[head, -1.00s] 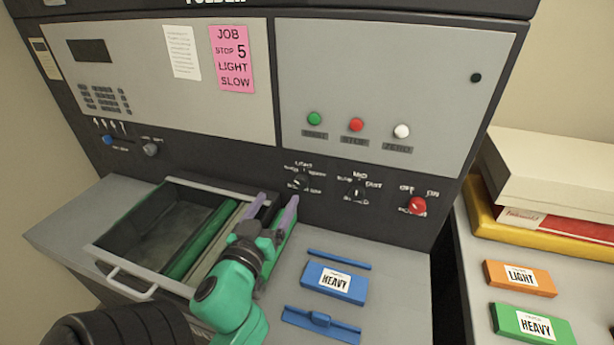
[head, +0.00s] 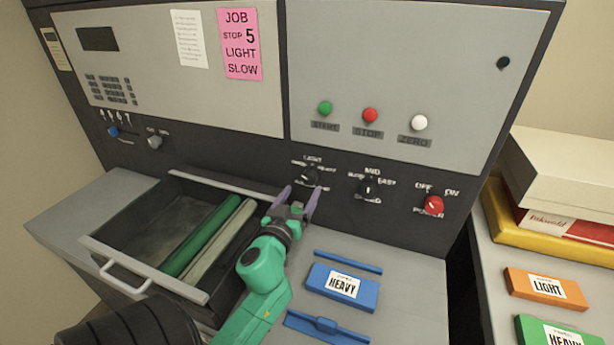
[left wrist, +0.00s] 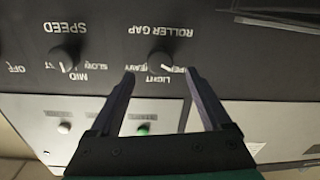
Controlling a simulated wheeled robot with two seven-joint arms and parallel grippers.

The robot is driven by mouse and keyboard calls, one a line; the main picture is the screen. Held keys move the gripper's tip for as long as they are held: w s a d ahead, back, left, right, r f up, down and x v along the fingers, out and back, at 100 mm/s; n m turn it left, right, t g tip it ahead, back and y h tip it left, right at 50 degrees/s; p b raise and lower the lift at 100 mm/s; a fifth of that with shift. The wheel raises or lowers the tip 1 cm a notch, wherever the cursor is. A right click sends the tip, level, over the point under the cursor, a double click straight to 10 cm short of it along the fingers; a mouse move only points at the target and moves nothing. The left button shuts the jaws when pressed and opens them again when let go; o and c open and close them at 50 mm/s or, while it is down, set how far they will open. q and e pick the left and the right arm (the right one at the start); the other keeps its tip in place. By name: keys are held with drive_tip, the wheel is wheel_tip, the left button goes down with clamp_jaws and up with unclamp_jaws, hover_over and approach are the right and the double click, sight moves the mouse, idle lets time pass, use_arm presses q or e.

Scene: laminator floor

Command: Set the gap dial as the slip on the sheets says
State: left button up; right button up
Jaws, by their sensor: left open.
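The roller gap dial is a small black knob (head: 308,178) on the dark panel. In the left wrist view the panel appears upside down, and the dial (left wrist: 160,61) has LIGHT and HEAVY labels plus one partly hidden by a finger. Its pale pointer mark seems to lean toward that partly hidden label. My left gripper (head: 302,193) is open and empty, its two lilac fingers pointing at the dial, one to each side. I cannot tell whether they touch it. A pink slip (head: 240,45) on the machine reads JOB, STOP 5, LIGHT, SLOW. My right gripper is out of view.
The speed dial (head: 368,188) and red power knob (head: 433,206) sit right of the gap dial. An open drawer (head: 150,273) with rollers is left of my arm. A blue HEAVY block (head: 318,279) lies on the counter. Orange LIGHT (head: 517,283) and green HEAVY blocks (head: 534,325) lie at right.

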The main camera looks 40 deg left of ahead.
sight(309, 181)
use_arm(q)
drive_tip(key=x, duration=0.5)
drive_tip(key=shift+w+p, duration=0.3)
drive_tip(key=shift+p, duration=0.1)
drive_tip(key=shift+c, duration=1.3)
clamp_jaws()
